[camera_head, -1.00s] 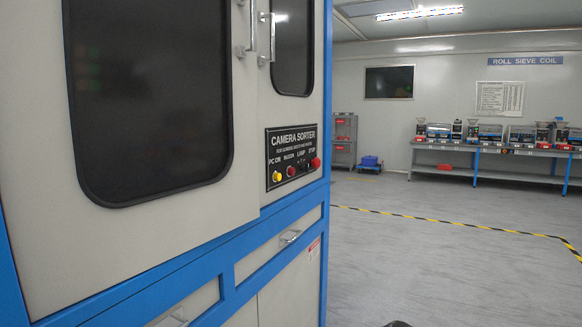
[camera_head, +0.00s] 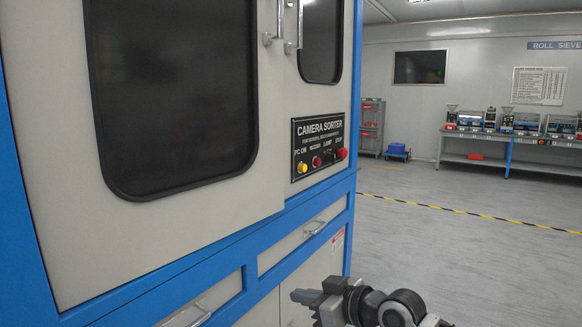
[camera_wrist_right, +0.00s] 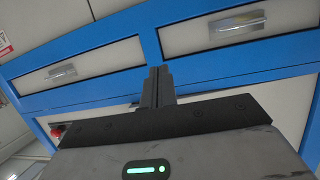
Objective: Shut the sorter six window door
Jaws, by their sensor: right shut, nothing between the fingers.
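The camera sorter (camera_head: 270,212) fills the left of the head view, with a blue frame and light panels. Its large window door (camera_head: 180,214) has a dark rounded pane and overlaps the narrower door (camera_head: 318,95) to its right. Two upright metal handles (camera_head: 290,24) stand close together at the top, where the doors meet. My right gripper (camera_head: 305,297) is low at the bottom of the head view, in front of the lower cabinet. In the right wrist view its fingers (camera_wrist_right: 157,74) are together and empty, pointing towards the blue frame between two drawers. My left gripper is not in view.
The control panel (camera_head: 318,146) has several coloured knobs. Below are drawers with metal handles, one (camera_head: 314,229) near my right gripper. Grey floor (camera_head: 450,250) with a yellow-black line (camera_head: 460,208) lies open to the right. A bench (camera_head: 510,140) stands far back.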

